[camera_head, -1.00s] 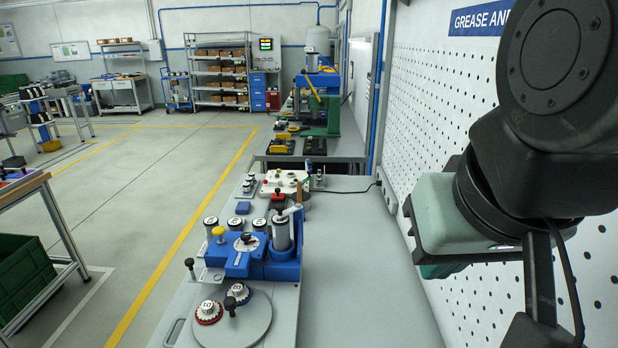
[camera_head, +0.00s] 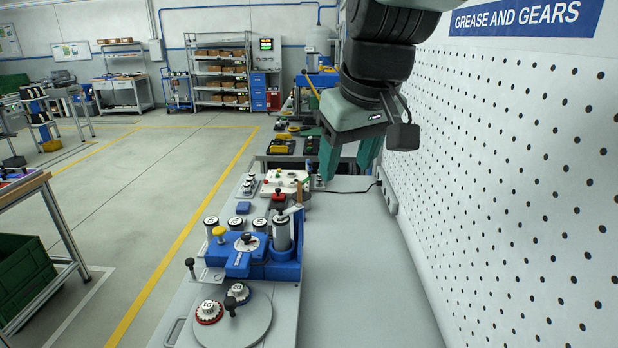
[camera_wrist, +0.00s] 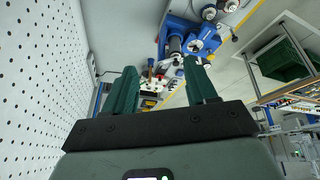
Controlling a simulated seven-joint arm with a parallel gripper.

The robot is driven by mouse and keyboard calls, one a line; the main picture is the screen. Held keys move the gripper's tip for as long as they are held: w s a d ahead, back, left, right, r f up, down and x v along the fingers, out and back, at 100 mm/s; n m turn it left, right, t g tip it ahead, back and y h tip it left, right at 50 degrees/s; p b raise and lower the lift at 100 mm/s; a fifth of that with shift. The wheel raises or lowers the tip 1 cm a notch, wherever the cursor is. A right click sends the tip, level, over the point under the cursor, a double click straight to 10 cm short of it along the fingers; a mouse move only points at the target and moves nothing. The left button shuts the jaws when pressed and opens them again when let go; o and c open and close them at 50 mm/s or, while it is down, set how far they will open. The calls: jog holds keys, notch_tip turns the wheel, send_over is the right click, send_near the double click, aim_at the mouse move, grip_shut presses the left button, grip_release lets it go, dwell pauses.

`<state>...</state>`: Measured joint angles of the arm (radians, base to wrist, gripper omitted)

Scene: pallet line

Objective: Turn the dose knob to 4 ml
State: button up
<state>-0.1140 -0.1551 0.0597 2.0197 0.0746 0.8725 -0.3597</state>
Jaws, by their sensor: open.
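A blue device (camera_head: 262,262) stands on the bench, with a round white dial (camera_head: 247,241) with a black knob on its top face. I take this dial as the dose knob; its markings are too small to read. Beside it stands an upright grey cylinder (camera_head: 282,232) with a lever on top. My gripper (camera_head: 350,160) is open and empty above the bench, behind and to the right of the device, clear of it. In the wrist view its two green fingers (camera_wrist: 160,75) are wide apart, and the blue device (camera_wrist: 176,28) with the dial (camera_wrist: 195,45) shows beyond them.
A grey turntable (camera_head: 255,325) with two numbered round pieces (camera_head: 208,312) is in front of the device. A white unit (camera_head: 285,183) with a red part sits behind it. A perforated wall panel (camera_head: 520,170) bounds the right. The bench's right strip (camera_head: 355,270) is clear.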

jog(key=w+a+f+n, duration=0.25)
jog(key=w+a, duration=0.25)
jog(key=w, duration=0.3)
jog(key=n+g+y, duration=0.3)
jog(key=n, duration=0.2)
send_over(246, 235)
jog(key=s+d, duration=0.2)
jog(key=d, duration=0.3)
notch_tip(246, 235, down, 19)
jog(key=x, duration=1.1)
jog(key=shift+w+a, duration=0.1)
jog(key=shift+w, duration=0.25)
jog(key=c, duration=1.1)
jog(key=shift+o, duration=0.2)
